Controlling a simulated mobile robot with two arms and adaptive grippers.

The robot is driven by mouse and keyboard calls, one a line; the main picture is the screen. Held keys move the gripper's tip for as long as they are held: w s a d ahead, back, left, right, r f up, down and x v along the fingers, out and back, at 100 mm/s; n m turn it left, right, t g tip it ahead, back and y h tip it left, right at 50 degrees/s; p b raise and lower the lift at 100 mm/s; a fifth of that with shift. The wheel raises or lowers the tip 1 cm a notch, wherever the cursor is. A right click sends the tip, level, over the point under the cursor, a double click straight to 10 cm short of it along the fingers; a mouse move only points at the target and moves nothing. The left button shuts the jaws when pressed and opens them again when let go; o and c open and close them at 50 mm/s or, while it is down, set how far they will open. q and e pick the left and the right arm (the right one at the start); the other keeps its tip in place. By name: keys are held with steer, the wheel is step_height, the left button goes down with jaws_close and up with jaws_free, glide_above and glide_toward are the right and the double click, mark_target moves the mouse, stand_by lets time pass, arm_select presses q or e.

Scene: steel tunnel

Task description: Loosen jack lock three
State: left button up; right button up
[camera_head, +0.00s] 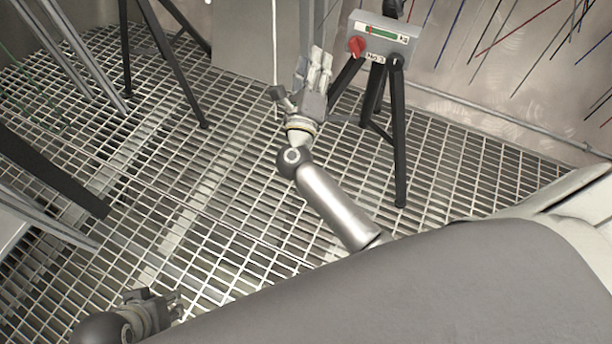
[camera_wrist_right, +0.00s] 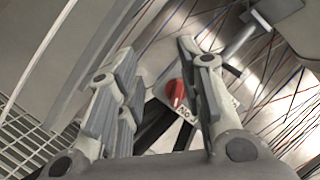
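Jack lock three is a grey box (camera_head: 388,38) with a "No.3" label, a green gauge strip and a red knob (camera_head: 356,46) at its left end. It sits on a black tripod. My right gripper (camera_head: 317,58) is just left of the knob, apart from it. In the right wrist view its fingers (camera_wrist_right: 158,54) are spread and empty, with the red knob (camera_wrist_right: 175,92) showing beyond and between them, nearer the right finger. That finger hides part of the box. My left gripper (camera_head: 172,303) is low at the left; its finger opening is unclear.
Black tripod legs (camera_head: 399,140) stand under the box. Another dark stand (camera_head: 175,70) is at the upper left. A metal wall (camera_head: 500,70) with coloured streaks is behind the box. The grating floor (camera_head: 230,210) between my grippers is clear.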

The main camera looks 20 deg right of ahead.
steer(key=s+a+f+n+y+p, duration=0.2)
steer(key=a+f+n+y+p, duration=0.65)
steer(key=n, duration=0.75)
steer(key=s+f+n+g+y+p, duration=0.5)
steer(key=s+f+n+p, duration=0.5)
steer(key=s+f, duration=0.3)
steer(key=shift+s+a+f+g+p, duration=0.2)
steer(key=shift+s+a+g+p, duration=0.05)
steer(key=shift+s+g+p, duration=0.2)
